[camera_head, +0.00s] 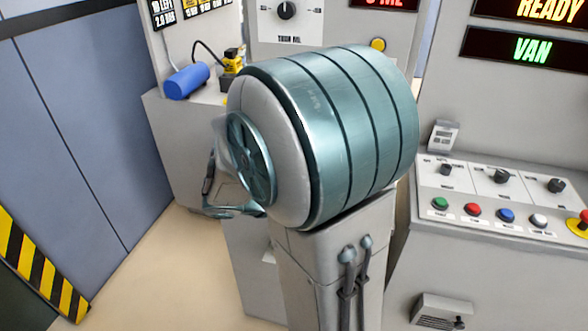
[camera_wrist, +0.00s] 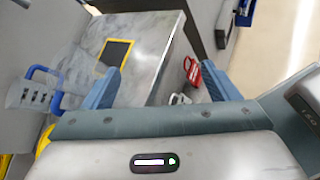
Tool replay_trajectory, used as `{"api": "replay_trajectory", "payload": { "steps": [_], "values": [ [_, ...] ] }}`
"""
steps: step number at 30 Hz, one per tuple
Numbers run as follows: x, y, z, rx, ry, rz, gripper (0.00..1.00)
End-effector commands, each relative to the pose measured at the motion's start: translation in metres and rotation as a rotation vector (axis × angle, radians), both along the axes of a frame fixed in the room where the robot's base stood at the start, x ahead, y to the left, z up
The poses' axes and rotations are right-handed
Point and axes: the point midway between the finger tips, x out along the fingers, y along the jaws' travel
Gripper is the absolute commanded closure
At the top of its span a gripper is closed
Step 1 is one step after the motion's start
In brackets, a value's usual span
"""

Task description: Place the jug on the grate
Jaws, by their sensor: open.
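My gripper (camera_wrist: 159,74) is open in the wrist view, its two blue fingers wide apart with nothing held between them. A clear jug (camera_wrist: 22,94) with a blue handle shows at the left edge of the wrist view, outside the left finger and apart from it. A dark square with a yellow frame (camera_wrist: 116,53), which looks like the grate, lies on a grey marbled counter (camera_wrist: 152,40) beyond the fingers. Nothing stands on it. In the head view my arm hides much of the middle, and I cannot make out the jug or the grate there.
A red object (camera_wrist: 193,72) and a small white one (camera_wrist: 180,99) are near the right finger. In the head view, a control panel with colored buttons (camera_head: 507,215) stands right, and a blue cylinder (camera_head: 186,81) lies at the back left. The floor at left is clear.

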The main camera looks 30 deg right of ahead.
Motion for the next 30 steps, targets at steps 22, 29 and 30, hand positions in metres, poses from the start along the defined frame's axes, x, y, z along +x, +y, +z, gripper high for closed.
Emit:
{"api": "replay_trajectory", "payload": {
  "steps": [22, 29, 30],
  "values": [
    [0.121, -0.058, -0.049, -0.561, 0.453, 0.486, 0.19],
    [0.130, -0.093, -0.049, -0.561, 0.451, 0.489, 0.19],
    [0.131, -0.097, -0.049, -0.560, 0.450, 0.489, 0.19]
  ]
}}
